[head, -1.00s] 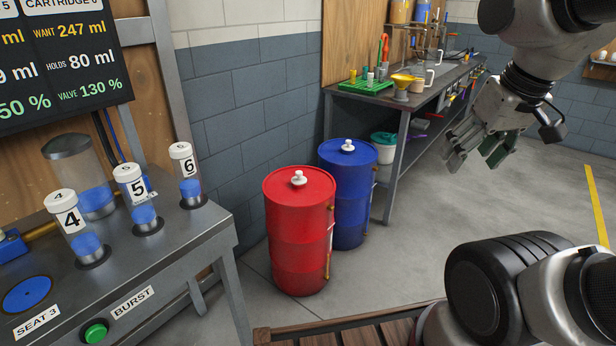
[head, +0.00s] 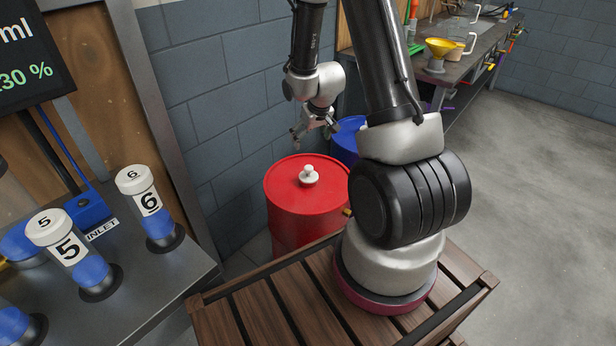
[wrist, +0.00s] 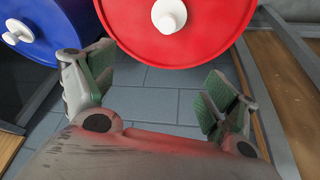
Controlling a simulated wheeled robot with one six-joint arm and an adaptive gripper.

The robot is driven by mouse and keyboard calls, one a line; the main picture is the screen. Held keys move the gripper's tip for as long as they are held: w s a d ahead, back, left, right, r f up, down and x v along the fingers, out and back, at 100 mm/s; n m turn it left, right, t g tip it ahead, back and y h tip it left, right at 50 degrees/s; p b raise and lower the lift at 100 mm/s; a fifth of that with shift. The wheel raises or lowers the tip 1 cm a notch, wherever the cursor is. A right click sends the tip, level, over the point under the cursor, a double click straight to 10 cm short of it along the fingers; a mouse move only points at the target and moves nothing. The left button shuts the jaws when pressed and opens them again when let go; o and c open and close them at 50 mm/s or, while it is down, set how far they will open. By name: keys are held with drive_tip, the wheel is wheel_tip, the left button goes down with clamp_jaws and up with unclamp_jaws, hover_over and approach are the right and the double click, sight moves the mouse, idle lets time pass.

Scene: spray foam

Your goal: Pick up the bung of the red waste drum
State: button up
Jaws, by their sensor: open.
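The red waste drum (head: 285,200) stands on the floor beyond my wooden deck. Its white bung (head: 309,176) sits upright in the middle of the lid. In the wrist view the bung (wrist: 169,15) shows near the top edge on the red lid (wrist: 215,30). My gripper (head: 316,135) is above and behind the drum in the head view, apart from the bung.
The blue drum (head: 346,135) stands just behind the red one, partly hidden by my arm, and its white bung (wrist: 17,32) shows in the wrist view. A bench with cartridges (head: 150,210) is at the left. A block wall (head: 225,90) is close behind the drums. A workbench (head: 470,55) stands at the back right.

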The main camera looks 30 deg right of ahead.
sight(310, 168)
drive_tip(key=f, duration=1.1)
drive_tip(key=shift+d, duration=0.4)
drive_tip(key=x, duration=0.7)
drive_tip(key=shift+w+a+f, duration=0.2)
drive_tip(key=shift+w+a, duration=0.05)
drive_tip(key=shift+w, duration=0.05)
drive_tip(key=shift+c, duration=0.4)
drive_tip(key=c, duration=1)
